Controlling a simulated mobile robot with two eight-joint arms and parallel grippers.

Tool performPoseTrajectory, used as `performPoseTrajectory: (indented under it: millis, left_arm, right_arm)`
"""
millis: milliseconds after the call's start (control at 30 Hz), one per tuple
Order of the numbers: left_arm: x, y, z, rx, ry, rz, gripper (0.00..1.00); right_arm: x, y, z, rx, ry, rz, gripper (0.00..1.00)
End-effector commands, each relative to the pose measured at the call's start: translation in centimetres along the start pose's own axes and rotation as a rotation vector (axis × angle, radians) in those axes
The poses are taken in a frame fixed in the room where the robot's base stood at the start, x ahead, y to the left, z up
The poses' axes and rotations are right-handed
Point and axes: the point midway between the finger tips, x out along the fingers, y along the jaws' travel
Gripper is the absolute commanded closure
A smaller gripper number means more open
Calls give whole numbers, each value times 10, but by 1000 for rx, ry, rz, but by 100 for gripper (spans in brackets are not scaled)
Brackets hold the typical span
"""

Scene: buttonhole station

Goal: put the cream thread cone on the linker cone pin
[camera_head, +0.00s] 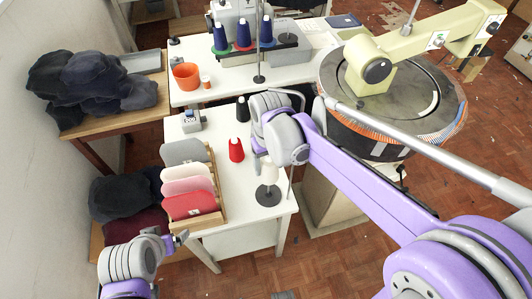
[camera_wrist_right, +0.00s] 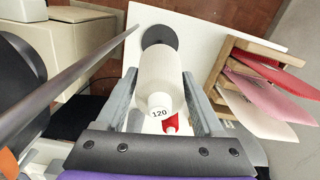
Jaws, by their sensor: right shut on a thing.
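The cream thread cone (camera_head: 269,171) is in my right gripper (camera_head: 261,166), above the front of the white table. In the right wrist view the cone (camera_wrist_right: 158,75) sits between the two grey fingers, its end marked 120 facing the camera. The gripper is shut on it. The linker cone pin's round black base (camera_head: 268,196) stands on the table under the cone, and it also shows beyond the cone's far end (camera_wrist_right: 160,36). The pin itself is hidden, so I cannot tell whether the cone is around it. My left gripper (camera_head: 181,238) is low at the left, apart from the cone; its opening is unclear.
A red cone (camera_head: 236,150) and a black cone (camera_head: 243,109) stand behind on the table. A wooden rack (camera_head: 211,220) with coloured panels is left of the base. The round linker machine (camera_head: 385,100) is at the right.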

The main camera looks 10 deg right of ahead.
Motion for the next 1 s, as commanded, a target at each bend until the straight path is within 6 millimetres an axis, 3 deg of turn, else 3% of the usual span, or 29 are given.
performPoseTrajectory:
  millis: [267, 1000]
  left_arm:
    - [6, 0, 6, 0, -5, 0, 5]
    - [41, 0, 37, 0, -28, 0, 5]
  right_arm:
    - [11, 0, 0, 0, -1, 0, 93]
    - [70, 0, 0, 0, -1, 0, 93]
